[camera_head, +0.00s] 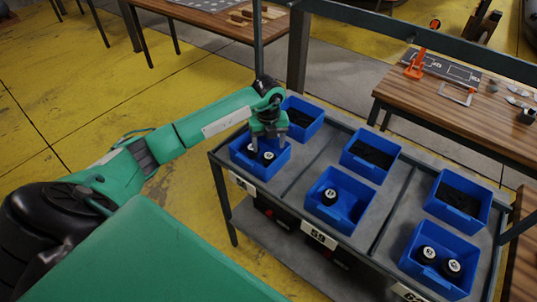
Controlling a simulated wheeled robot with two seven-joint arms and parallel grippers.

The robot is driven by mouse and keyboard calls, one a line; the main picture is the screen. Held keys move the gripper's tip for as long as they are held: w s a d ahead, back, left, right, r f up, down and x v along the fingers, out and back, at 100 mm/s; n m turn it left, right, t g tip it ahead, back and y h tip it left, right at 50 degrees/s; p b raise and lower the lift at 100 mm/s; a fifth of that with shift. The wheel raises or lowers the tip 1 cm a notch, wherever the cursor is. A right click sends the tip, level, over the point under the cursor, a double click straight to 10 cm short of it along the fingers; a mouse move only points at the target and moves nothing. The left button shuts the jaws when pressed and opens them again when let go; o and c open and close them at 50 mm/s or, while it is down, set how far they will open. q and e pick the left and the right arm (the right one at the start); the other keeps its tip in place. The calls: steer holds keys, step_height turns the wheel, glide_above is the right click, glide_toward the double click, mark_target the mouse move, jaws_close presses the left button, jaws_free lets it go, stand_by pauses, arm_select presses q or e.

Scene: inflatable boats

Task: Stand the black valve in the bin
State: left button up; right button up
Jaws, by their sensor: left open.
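My left gripper (267,143) points down over the front left blue bin (243,168) on the grey cart. It is open. Two small black valves with white tops sit in that bin: one valve (251,149) just left of the fingers and another valve (268,157) right below them. I cannot tell whether the fingers touch either valve. One black valve (329,197) stands in the front middle bin (322,216). Two more black valves (428,254) are in the front right bin (440,285). My right gripper is not in view.
The back row holds a left bin (308,107), a middle bin (346,160) with dark contents and a right bin (436,209) with dark contents. A grey cart rail (420,40) crosses above. A wooden table (440,108) with an orange tool (415,64) stands behind.

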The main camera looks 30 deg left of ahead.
mark_target(269, 155)
arm_select(q)
step_height(269, 155, up, 6)
steer(key=b, duration=0.1)
steer(key=shift+r, duration=0.2)
steer(key=shift+d, duration=0.1)
stand_by(0.3)
